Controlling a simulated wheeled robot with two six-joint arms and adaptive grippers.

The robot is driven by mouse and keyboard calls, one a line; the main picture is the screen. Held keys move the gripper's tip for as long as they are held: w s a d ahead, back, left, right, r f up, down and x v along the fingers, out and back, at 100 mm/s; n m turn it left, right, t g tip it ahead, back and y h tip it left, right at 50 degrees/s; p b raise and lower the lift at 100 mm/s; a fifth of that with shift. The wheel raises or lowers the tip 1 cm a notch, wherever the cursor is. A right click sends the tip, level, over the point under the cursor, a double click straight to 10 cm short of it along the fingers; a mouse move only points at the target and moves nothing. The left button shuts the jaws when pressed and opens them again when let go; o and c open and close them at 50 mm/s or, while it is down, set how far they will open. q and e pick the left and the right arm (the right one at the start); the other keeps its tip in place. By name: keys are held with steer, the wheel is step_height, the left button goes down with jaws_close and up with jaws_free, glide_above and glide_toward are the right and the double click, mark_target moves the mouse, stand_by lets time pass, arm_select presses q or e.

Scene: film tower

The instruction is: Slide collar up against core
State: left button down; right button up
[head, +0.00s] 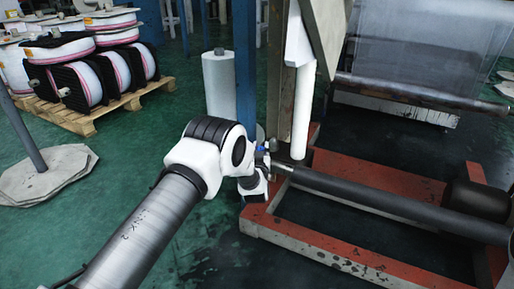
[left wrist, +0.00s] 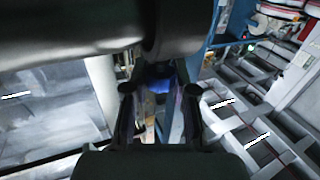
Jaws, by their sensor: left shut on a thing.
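The core (head: 400,203) is a long dark grey roller lying low across the red frame in the head view. In the left wrist view the core (left wrist: 75,35) crosses the upper left, with a wider dark end section at its right end. My left gripper (head: 262,166) is at the left end of the core's shaft, partly hidden by my own wrist. In the left wrist view a small blue part, which I take to be the collar (left wrist: 160,86), sits between the fingertips of my left gripper (left wrist: 160,92). Whether the collar touches the core is hidden. My right gripper is not in view.
The red and white machine frame (head: 335,262) surrounds the core. A blue post (head: 245,70) and a white roll (head: 218,85) stand just behind my left wrist. A pallet (head: 95,112) of reels is at upper left. Green floor (head: 150,140) is clear between.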

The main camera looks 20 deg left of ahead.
mark_target(288, 166)
arm_select(q)
steer(key=shift+s+d, duration=0.1)
steer(key=shift+d, duration=2.4)
steer(key=d, duration=0.5)
steer(key=shift+s+d, duration=0.1)
steer(key=shift+d, duration=0.15)
steer(key=c, duration=0.9)
jaws_free()
steer(key=shift+a, duration=0.1)
steer(key=shift+o, duration=0.2)
